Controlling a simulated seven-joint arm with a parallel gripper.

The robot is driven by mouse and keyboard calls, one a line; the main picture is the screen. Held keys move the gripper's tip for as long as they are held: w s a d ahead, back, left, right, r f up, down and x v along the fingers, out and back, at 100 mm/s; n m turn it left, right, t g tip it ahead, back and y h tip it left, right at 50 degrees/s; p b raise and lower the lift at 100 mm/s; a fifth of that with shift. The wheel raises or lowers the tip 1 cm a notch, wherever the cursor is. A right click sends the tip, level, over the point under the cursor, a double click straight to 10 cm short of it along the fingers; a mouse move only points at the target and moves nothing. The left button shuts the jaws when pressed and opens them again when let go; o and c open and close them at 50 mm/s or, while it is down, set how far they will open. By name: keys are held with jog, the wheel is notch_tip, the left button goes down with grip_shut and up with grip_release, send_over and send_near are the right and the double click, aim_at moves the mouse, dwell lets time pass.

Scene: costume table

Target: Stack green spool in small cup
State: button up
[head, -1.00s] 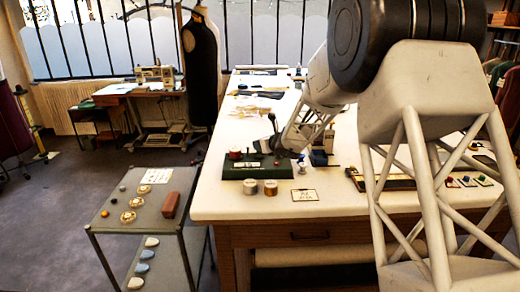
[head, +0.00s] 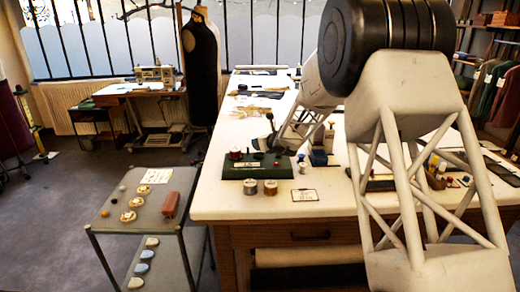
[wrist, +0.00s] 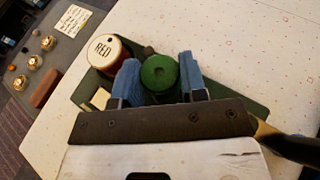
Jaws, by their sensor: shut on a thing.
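In the wrist view a green spool (wrist: 160,74), seen from above, sits between the two blue fingers of my gripper (wrist: 160,82). The fingers are closed on its sides. Below it is a dark green rack (wrist: 258,116), which also shows in the head view (head: 240,173). I cannot tell whether the spool touches the rack. I cannot make out a small cup for certain in either view.
A spool marked RED (wrist: 103,50) stands on the rack's left part, left of my fingers. Two pale-sided spools (head: 250,187) (head: 271,188) and a card (head: 304,195) lie in front of the rack. The white table (head: 225,205) is clear at its front left.

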jog(key=shift+f, duration=1.4)
jog(key=shift+f, duration=0.4)
jog(key=o, duration=0.9)
jog(key=shift+r, duration=0.15)
jog(key=shift+r, duration=0.2)
jog(key=shift+s+d+r, duration=0.1)
jog(key=shift+s+d, duration=0.05)
jog(key=shift+v, duration=5.8)
jog(key=shift+r, duration=0.1)
